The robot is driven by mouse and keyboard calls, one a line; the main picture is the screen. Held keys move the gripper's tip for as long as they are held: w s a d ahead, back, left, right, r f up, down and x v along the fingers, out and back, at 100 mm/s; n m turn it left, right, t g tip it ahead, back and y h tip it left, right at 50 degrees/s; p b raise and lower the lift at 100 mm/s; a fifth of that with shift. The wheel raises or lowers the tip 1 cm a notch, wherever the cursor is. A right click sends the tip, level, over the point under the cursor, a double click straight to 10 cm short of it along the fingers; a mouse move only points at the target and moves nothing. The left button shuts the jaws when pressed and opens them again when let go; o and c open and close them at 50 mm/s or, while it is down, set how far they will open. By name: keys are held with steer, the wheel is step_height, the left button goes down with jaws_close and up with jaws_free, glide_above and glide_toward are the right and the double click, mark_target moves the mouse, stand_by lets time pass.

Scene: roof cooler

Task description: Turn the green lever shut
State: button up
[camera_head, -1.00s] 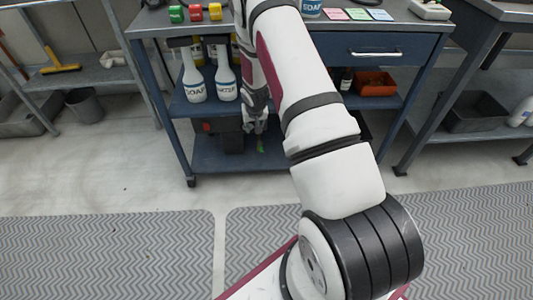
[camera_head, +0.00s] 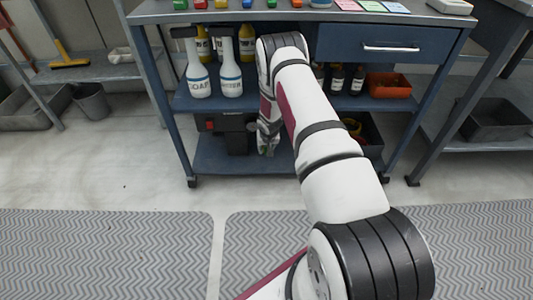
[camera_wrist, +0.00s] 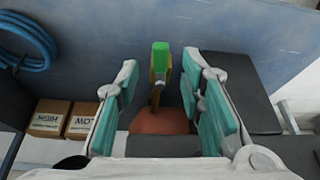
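The green lever (camera_wrist: 161,58) shows in the wrist view as a green-tipped handle on a yellowish stem. It rises above a reddish-brown rounded body (camera_wrist: 160,122). My gripper (camera_wrist: 159,76) is open, with its teal-padded fingers to the left and right of the lever. Gaps show on both sides, so the fingers appear not to touch it. In the head view my gripper (camera_head: 267,143) is low at the cart, by its bottom shelf. There my arm and gripper hide most of the lever.
A dark unit with a red part (camera_head: 210,125) stands left of my gripper on the blue cart (camera_head: 165,100). Spray bottles (camera_head: 231,75) stand on the shelf above. In the wrist view, brown boxes (camera_wrist: 48,118) and a blue hose (camera_wrist: 28,45) lie left, and a dark block (camera_wrist: 240,90) right.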

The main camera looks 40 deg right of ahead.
mark_target(265, 148)
steer(key=shift+b+x, duration=0.45)
steer(key=shift+x, duration=0.95)
jaws_close()
